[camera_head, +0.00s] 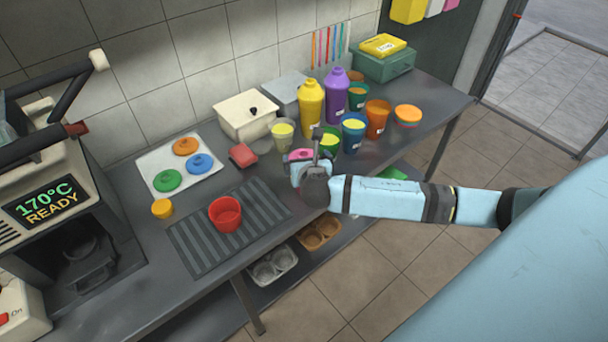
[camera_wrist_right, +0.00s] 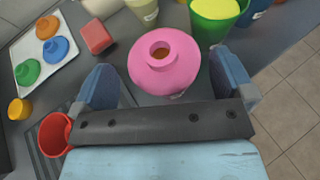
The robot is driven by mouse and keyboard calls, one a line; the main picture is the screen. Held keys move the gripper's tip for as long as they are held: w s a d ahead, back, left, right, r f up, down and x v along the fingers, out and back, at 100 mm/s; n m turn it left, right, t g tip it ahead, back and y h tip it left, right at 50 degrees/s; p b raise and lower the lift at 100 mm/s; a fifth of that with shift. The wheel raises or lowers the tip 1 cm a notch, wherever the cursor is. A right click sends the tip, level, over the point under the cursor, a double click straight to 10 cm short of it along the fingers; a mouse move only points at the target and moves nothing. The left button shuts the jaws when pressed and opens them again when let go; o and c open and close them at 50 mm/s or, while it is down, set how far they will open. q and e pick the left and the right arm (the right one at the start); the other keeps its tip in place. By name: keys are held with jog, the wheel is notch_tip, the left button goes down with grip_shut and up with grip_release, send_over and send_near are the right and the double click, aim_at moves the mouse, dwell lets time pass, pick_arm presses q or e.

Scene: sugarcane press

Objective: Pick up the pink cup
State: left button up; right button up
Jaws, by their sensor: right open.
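The pink cup (camera_wrist_right: 163,66) is rounded with a narrower rim and a dark opening that shows something orange inside. It stands upright on the counter between the two blue fingers of my right gripper (camera_wrist_right: 167,82), with a visible gap on the left side. In the head view the pink cup (camera_head: 297,155) is mostly hidden behind my right gripper (camera_head: 311,168), and only a pink strip of its top shows. My right gripper is open. My left gripper is not in view.
A green cup (camera_head: 328,141) stands close to the right gripper, beside a blue cup (camera_head: 353,135) and a yellow bottle (camera_head: 310,103). A red block (camera_head: 243,155) lies to the left. A red cup (camera_head: 225,215) stands on the dark ribbed mat (camera_head: 262,204).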

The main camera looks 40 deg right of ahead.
aim_at(303, 153)
jog(key=x, duration=0.3)
jog(key=shift+w+d+f, duration=0.1)
jog(key=shift+w+f, duration=0.05)
jog(key=shift+f, duration=0.05)
jog(key=shift+c, duration=0.5)
jog(key=c, duration=1.1)
jog(key=shift+r, duration=0.1)
jog(key=shift+c, duration=0.2)
